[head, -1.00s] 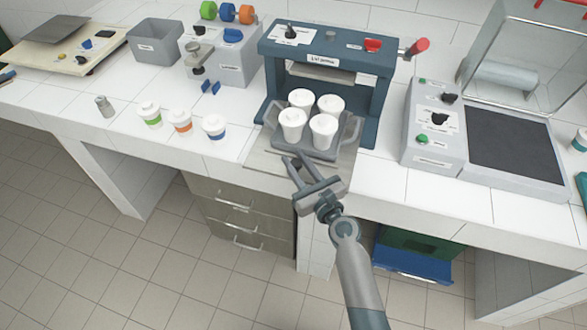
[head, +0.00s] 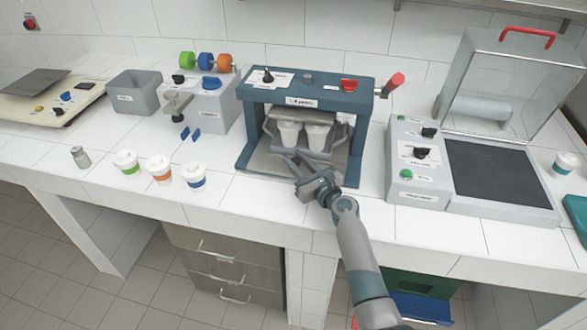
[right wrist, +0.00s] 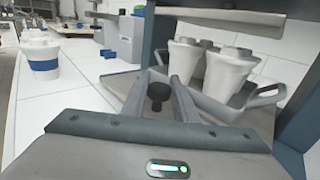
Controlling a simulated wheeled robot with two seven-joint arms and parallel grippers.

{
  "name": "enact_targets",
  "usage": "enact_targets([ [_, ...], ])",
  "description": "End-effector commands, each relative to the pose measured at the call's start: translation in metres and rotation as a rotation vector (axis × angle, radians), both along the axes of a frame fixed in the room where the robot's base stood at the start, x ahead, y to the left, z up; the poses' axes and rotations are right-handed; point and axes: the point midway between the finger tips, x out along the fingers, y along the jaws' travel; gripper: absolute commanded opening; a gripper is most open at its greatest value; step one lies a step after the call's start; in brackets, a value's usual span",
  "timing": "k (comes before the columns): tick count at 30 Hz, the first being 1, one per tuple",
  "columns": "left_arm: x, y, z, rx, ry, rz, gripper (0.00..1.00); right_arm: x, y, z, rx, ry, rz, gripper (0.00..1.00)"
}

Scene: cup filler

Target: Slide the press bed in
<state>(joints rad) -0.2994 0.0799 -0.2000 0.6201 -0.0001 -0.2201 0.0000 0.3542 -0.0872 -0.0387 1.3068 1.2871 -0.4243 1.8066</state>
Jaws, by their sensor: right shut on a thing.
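The blue press (head: 305,97) stands on the counter. Its grey bed (head: 322,154), a tray with side handles, now sits under the press head between the side posts. White cups stand on the bed; two show clearly, and the upper plate hides their tops and any behind. My right gripper (head: 297,158) is at the front of the bed, coming from below. In the right wrist view its fingers (right wrist: 165,82) are around a dark knob (right wrist: 158,94) at the bed's front, and it is shut on that knob. My left gripper is not in view.
Lidded cups (head: 160,170) with coloured bands stand left of the press, with a small metal weight (head: 79,157). A grey machine with a dark pad (head: 497,173) and clear cover stands on the right. A red-ended lever (head: 393,83) sticks out at the press's right.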

Motion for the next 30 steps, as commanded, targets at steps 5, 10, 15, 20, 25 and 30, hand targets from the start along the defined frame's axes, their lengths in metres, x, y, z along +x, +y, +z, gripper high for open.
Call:
enact_targets([
  [5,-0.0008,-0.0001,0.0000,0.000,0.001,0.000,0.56,0.0035,-0.0034,0.0044,0.000,-0.007,-0.007,0.00],
  [10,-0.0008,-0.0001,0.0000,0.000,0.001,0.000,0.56,0.0038,-0.0038,0.0054,0.000,-0.008,-0.008,0.28],
  [15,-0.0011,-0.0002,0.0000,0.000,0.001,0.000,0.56,0.0030,-0.0030,0.0040,0.000,-0.006,-0.006,0.44],
  [20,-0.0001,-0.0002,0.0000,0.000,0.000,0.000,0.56,0.0023,-0.0023,0.0024,0.000,-0.004,-0.005,0.44],
  [25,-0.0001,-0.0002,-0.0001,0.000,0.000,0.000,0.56,0.0016,-0.0020,0.0013,0.000,-0.002,-0.003,0.44],
  [30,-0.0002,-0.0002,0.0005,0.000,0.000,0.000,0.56,-0.0026,-0.0039,0.0002,-0.001,0.000,-0.003,0.44],
])
